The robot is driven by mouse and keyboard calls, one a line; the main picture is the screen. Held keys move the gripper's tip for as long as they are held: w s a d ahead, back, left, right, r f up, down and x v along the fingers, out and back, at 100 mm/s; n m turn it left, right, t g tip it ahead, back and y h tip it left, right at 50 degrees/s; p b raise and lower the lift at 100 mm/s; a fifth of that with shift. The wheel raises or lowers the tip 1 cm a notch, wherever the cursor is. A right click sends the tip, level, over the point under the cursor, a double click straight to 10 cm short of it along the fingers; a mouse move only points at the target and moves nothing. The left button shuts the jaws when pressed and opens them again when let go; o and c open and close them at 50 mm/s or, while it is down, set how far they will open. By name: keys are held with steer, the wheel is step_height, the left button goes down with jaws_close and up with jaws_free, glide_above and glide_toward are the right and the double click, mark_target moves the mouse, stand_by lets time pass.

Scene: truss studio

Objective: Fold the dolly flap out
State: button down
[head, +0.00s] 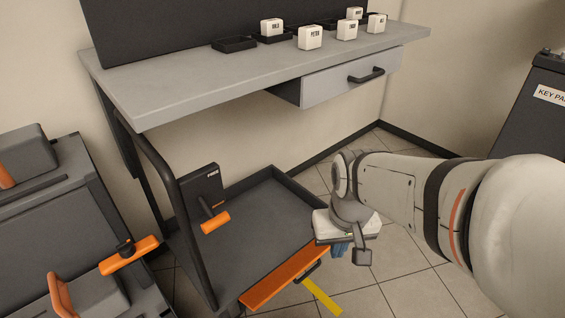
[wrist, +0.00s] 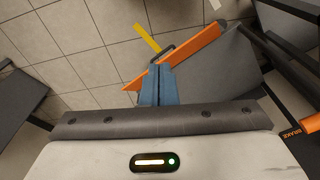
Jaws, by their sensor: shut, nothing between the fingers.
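The dolly's grey deck (head: 262,208) lies low under the bench, with raised dark rims. The orange flap (head: 285,278) runs along its near edge, with a small dark handle (head: 309,271) on its outer side. The flap's exact tilt is hard to tell. In the wrist view the flap (wrist: 195,48) and its handle (wrist: 163,53) lie just beyond the fingertips. My gripper (head: 340,250) is shut and empty at the flap's right end. Its blue fingers (wrist: 160,70) overlap part of the flap in the wrist view; contact cannot be told.
A brake box (head: 203,185) with an orange lever (head: 215,221) stands at the deck's left, beside a dark push bar (head: 172,180). A yellow strip (head: 321,297) lies on the floor by the flap. The bench (head: 250,68) is overhead. Tiled floor is open at right.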

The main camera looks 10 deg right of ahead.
steer(key=w+f+n+p, duration=0.1)
steer(key=w+f+n, duration=0.1)
steer(key=w, duration=0.6)
steer(key=n+b, duration=0.2)
steer(key=n, duration=0.3)
glide_above(302, 261)
steer(key=shift+g, duration=0.4)
steer(key=f, duration=3.4)
steer(key=shift+w+a+f, duration=0.1)
steer(key=shift+w+f, duration=0.15)
steer(key=shift+w, duration=0.1)
steer(key=shift+s+d+f, duration=0.2)
steer(key=shift+s+f, duration=0.05)
steer(key=shift+s, duration=0.1)
